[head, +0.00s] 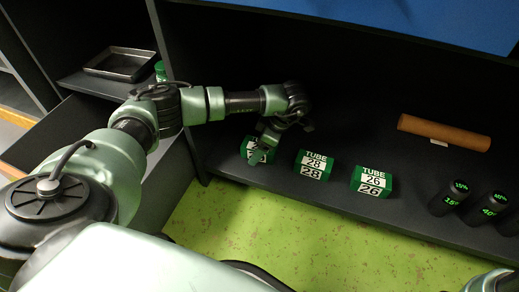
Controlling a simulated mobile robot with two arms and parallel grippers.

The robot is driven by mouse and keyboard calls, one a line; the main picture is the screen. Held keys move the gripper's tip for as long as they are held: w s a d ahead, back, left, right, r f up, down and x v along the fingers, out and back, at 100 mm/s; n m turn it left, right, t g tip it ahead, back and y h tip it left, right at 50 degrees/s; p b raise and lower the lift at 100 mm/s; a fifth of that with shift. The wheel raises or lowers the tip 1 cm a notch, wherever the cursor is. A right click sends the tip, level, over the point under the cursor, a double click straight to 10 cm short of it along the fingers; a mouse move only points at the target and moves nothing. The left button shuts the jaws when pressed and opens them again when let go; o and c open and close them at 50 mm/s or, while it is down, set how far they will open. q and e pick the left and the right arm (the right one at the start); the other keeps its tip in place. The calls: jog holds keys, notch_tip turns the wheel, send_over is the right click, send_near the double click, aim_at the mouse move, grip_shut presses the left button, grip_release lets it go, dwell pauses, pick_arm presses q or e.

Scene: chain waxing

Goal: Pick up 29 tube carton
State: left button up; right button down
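Three green-and-white tube cartons stand in a row on the dark shelf in the head view. The leftmost carton (249,146) is partly hidden by my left gripper (265,147), and its number is not clearly readable. The middle carton (314,166) reads 28, and the right carton (372,181) reads 26. My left arm reaches over from the left, and its gripper points down at the leftmost carton. I cannot tell whether its fingers touch the carton or are closed on it. My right gripper is not in view.
A brown cardboard tube (444,132) lies farther back on the shelf (345,125). Black cylinders with green markings (449,197) stand at the right. A metal tray (121,64) and a green-topped bottle (160,71) sit at the upper left. Green floor (300,235) lies below the shelf edge.

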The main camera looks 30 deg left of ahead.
pick_arm(q)
jog(key=shift+f, duration=0.2)
dwell(0.3)
jog(key=c, duration=1.5)
jog(key=shift+c, duration=0.7)
jog(key=shift+r, duration=0.1)
